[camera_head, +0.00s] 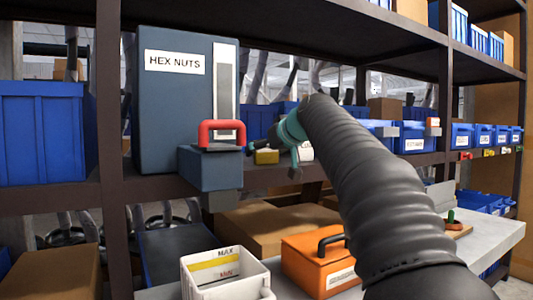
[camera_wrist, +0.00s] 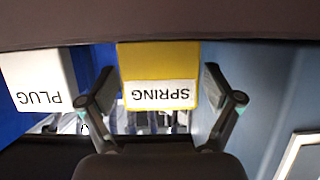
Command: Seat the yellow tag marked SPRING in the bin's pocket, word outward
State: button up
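The yellow tag with a white SPRING label (camera_wrist: 158,62) is central in the wrist view, its word upside down there. In the head view the yellow tag (camera_head: 266,157) shows small at the shelf's front, right of the red handle. My gripper (camera_wrist: 160,82) has its fingers wide apart, one at each side of the tag, with a thin gap visible at the right finger; contact at the left is unclear. In the head view my gripper (camera_head: 283,150) is at the shelf edge. A blue bin (camera_wrist: 85,62) shows beside the tag; its pocket cannot be made out.
A white PLUG block (camera_wrist: 38,85) is left of the tag in the wrist view. A tall blue HEX NUTS cabinet (camera_head: 170,110) and a red handle (camera_head: 222,127) stand close by. A white MAX bin (camera_head: 225,275) and an orange box (camera_head: 310,262) are below.

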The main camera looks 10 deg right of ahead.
jog(key=c, duration=0.7)
jog(key=shift+r, duration=0.15)
